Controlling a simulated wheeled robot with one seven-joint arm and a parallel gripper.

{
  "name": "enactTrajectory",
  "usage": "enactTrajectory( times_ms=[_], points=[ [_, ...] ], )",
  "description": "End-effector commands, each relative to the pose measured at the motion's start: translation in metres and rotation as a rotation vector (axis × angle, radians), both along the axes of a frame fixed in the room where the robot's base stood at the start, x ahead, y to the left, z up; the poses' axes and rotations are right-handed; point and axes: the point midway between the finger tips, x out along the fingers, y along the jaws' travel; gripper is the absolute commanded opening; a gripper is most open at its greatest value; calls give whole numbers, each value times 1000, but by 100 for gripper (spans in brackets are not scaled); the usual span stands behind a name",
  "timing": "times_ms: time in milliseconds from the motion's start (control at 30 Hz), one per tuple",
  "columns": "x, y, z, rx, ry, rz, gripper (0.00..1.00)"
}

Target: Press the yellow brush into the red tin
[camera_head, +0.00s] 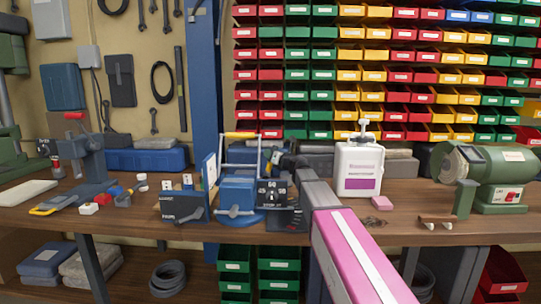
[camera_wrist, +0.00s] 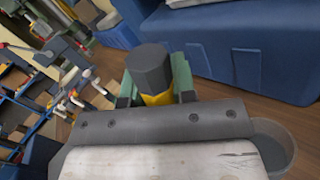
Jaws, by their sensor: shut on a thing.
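In the wrist view, my gripper (camera_wrist: 158,84) is shut on the yellow brush (camera_wrist: 160,98). A dark grey faceted end of the brush sticks out between the green finger pads, and a little yellow shows below it. The rest of the brush is hidden by my gripper. In the head view, the end of my arm is among the blue items at mid-bench, and the brush cannot be made out there. I cannot pick out the red tin for certain in either view.
In the wrist view, a large blue case (camera_wrist: 245,50) stands close beyond my gripper, and a grey round rim (camera_wrist: 272,140) shows at lower right.

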Motion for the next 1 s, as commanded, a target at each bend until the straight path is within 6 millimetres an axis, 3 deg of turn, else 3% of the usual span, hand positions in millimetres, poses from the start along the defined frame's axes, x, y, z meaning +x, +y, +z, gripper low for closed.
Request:
enactTrajectory(
  times_ms=[1000],
  points=[
    [0,0,-8,0,0,0,1]
  ],
)
